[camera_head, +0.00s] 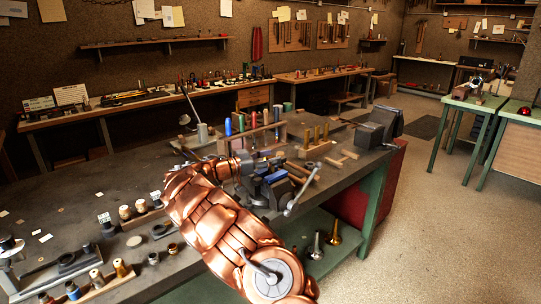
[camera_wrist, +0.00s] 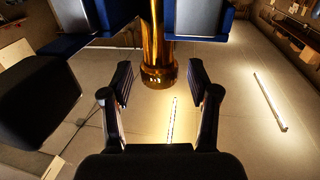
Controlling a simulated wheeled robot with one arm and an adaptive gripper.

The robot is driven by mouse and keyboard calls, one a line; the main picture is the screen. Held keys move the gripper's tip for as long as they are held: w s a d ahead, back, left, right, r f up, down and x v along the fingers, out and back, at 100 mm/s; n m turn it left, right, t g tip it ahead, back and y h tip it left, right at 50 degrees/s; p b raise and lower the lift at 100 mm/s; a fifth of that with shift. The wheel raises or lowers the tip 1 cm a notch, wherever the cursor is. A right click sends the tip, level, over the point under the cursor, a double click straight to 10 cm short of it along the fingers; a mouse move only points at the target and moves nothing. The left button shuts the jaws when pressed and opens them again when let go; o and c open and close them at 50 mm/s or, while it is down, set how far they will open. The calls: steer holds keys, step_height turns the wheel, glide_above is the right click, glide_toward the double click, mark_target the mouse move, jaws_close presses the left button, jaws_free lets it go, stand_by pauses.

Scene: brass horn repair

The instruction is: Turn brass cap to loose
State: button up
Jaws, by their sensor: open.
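The brass cap (camera_wrist: 158,77) shows in the wrist view as the wider end of a brass tube (camera_wrist: 155,35). The tube passes between two blue-edged blocks (camera_wrist: 198,20), which look like vise jaws. My gripper (camera_wrist: 161,75) is open, with one finger on each side of the cap and a visible gap on both sides. In the head view my copper-coloured arm reaches to the vise (camera_head: 270,182) on the dark workbench (camera_head: 70,190). The arm and vise hide the cap there, and my fingertips are not clear.
A wooden rack with coloured handles (camera_head: 258,130) stands just behind the vise. Wooden blocks with pegs (camera_head: 140,212) lie at the left of the bench. Brass horn parts (camera_head: 333,235) stand on the lower shelf. The floor at the right (camera_head: 440,230) is clear.

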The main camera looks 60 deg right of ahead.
steer(key=shift+s+d, duration=0.1)
steer(key=shift+d, duration=0.05)
jaws_close()
stand_by(0.5)
